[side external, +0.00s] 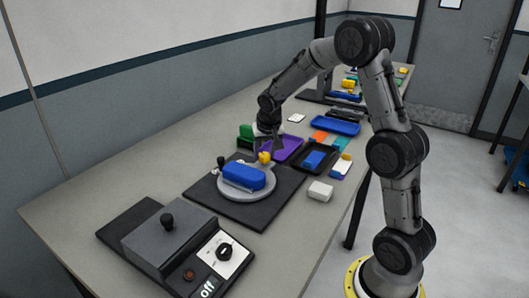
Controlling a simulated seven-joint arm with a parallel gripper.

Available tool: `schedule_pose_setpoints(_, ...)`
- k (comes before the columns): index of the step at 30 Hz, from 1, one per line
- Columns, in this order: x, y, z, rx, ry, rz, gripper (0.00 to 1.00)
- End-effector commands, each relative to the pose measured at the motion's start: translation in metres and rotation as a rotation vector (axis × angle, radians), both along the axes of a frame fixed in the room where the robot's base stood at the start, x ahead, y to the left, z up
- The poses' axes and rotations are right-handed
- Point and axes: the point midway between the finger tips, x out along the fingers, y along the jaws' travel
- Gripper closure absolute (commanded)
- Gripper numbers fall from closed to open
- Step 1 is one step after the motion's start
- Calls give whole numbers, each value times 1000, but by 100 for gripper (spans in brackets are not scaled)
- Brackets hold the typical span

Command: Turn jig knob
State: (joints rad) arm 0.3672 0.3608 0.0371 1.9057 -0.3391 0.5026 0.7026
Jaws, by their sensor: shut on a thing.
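The jig is a round light-grey plate (261,198) on a dark square base (208,188). A blue rounded object (243,176) lies on the plate. A small yellow knob (264,157) stands at the jig's far edge, and a black knob (220,160) stands at its far left. My gripper (273,148) points down at the yellow knob and looks shut on it. The fingertips are small and partly hidden, so the exact contact is hard to see.
A grey press-like box (165,243) with a black knob and a dial panel (223,254) stands at the front. Purple (287,148) and black (330,147) trays, a green block (246,132) and a white block (320,191) lie near the jig.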

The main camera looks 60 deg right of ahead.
Motion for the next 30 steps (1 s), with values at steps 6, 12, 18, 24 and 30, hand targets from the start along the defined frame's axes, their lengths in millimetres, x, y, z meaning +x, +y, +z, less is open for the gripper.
schedule_pose_setpoints(6,0,0,0,0,0,1,100)
schedule_pose_setpoints(12,0,0,0,0,0,31,100)
schedule_pose_setpoints(18,-1,-1,1,0,-1,124,100)
schedule_pose_setpoints(24,-2,-2,1,2,-2,267,100)
schedule_pose_setpoints(30,-2,-3,1,3,-4,433,100)
